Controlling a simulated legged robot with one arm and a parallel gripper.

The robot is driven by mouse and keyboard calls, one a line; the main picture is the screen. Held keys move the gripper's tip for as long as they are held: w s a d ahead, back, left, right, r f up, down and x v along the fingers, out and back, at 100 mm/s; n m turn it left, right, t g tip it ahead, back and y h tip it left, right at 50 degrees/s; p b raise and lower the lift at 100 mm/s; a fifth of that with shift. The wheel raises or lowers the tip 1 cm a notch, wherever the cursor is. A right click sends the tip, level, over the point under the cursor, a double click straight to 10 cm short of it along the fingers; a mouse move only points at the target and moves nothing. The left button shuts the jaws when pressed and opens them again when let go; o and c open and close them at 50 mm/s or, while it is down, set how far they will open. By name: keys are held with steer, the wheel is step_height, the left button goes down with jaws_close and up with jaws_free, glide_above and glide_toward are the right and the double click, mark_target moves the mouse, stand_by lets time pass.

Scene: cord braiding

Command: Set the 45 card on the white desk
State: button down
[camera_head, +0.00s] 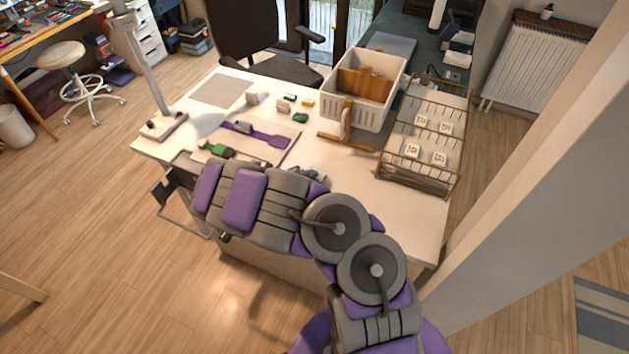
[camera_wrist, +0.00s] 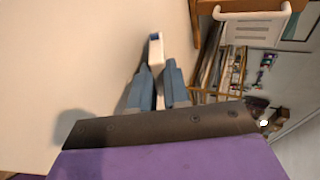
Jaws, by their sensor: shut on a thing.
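In the wrist view my gripper (camera_wrist: 157,66) has its two blue-grey fingers closed on a small white card-like piece (camera_wrist: 155,46) with a dark blue mark near its far end. No number can be read on it. The white desk (camera_wrist: 80,60) fills the left of that view, and I cannot tell whether the piece touches it. In the head view the white desk (camera_head: 397,215) lies beyond my arm, which largely hides my gripper. Several small white number cards (camera_head: 412,150) sit on the wire rack; their numbers are too small to read.
The brass wire rack (camera_head: 381,176) stands at the desk's right, beside a white basket (camera_head: 378,114) and a wooden stand (camera_head: 335,136). A mat with purple and green pieces, small blocks and a lamp base (camera_head: 165,126) occupy the left. The desk's front right is bare.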

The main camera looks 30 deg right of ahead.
steer(key=c, duration=1.3)
jaws_free()
steer(key=shift+o, duration=0.2)
steer(key=p+v, duration=0.6)
steer(key=p, duration=0.1)
steer(key=shift+a+r, duration=0.25)
steer(key=shift+r, duration=0.05)
steer(key=shift+s+a+r+p, duration=0.2)
steer(key=shift+s+a+p, duration=0.1)
steer(key=shift+a+p, duration=0.3)
